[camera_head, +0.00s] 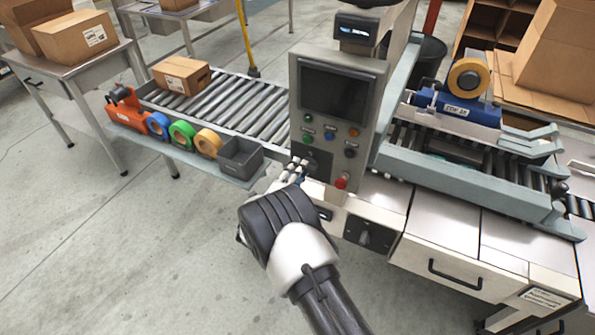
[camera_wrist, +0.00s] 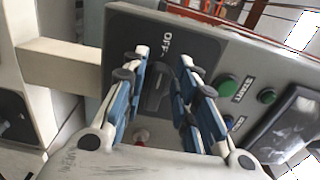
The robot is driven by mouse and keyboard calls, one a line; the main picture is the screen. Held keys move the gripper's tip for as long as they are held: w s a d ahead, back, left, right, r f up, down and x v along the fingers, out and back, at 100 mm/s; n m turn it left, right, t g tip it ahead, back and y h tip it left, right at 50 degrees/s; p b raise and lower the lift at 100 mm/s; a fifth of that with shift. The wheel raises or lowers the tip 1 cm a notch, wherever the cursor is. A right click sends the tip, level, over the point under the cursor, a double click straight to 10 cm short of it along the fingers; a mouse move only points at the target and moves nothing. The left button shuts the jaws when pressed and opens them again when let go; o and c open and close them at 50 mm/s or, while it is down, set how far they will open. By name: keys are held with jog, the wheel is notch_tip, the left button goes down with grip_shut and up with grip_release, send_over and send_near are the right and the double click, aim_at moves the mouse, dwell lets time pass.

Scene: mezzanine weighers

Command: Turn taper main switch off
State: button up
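I cannot tell whether the fingers touch the knob.
Green START (camera_wrist: 227,86) and blue (camera_wrist: 236,124) buttons are close to the right finger. A red button (camera_head: 342,181) is low on the panel. A grey bin (camera_head: 240,157) and tape rolls (camera_head: 182,135) line the conveyor edge at left. The floor at front left is clear.

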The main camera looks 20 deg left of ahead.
jog(key=shift+o, duration=0.5)
jog(key=shift+s, duration=0.15)
jog(key=s+a, duration=0.1)
jog(key=s, duration=1)
jog(key=shift+s, duration=0.4)
